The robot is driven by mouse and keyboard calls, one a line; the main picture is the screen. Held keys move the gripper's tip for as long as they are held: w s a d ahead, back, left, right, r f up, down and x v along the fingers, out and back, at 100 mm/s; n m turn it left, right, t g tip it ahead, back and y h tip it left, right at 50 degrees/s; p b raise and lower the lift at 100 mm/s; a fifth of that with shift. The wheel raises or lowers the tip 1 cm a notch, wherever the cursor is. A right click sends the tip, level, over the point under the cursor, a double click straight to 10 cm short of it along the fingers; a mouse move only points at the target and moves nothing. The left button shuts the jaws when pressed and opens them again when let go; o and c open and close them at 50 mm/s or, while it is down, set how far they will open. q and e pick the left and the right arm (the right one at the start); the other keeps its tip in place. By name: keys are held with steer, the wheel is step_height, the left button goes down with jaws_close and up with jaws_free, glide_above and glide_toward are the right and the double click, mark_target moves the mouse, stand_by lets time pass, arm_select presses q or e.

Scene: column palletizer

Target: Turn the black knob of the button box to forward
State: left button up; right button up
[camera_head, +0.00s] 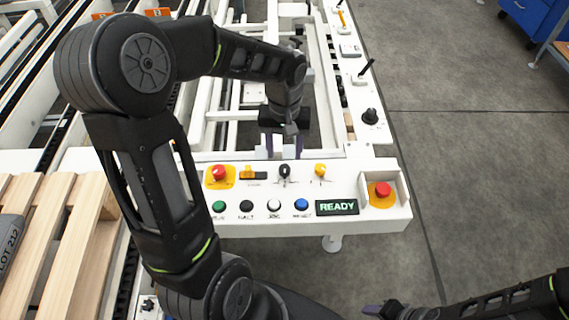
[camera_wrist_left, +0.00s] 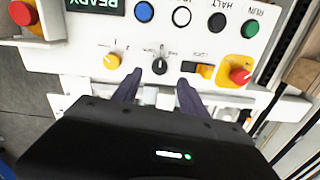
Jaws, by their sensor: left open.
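The black knob (camera_head: 285,171) sits in the upper row of the white button box (camera_head: 240,218), between a yellow switch and a yellow knob. It also shows in the left wrist view (camera_wrist_left: 160,66), with a light mark on it. My left gripper (camera_head: 284,150) is open and empty just behind the knob in the head view. In the left wrist view its two dark fingers (camera_wrist_left: 159,83) point at the knob, one to each side, with no clear contact. My right gripper (camera_head: 385,309) is partly in view at the bottom right, far from the box; its jaws are unclear.
Red stop buttons (camera_head: 219,172) (camera_head: 382,189) stand at both ends of the box. Green, black, white and blue buttons and a READY display (camera_head: 336,207) line its front. A wooden pallet (camera_head: 65,240) is at left.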

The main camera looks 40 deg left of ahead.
mark_target(285, 169)
arm_select(q)
step_height(285, 169, down, 7)
steer(key=shift+r, duration=0.1)
steer(key=shift+c, duration=0.3)
jaws_close()
stand_by(0.5)
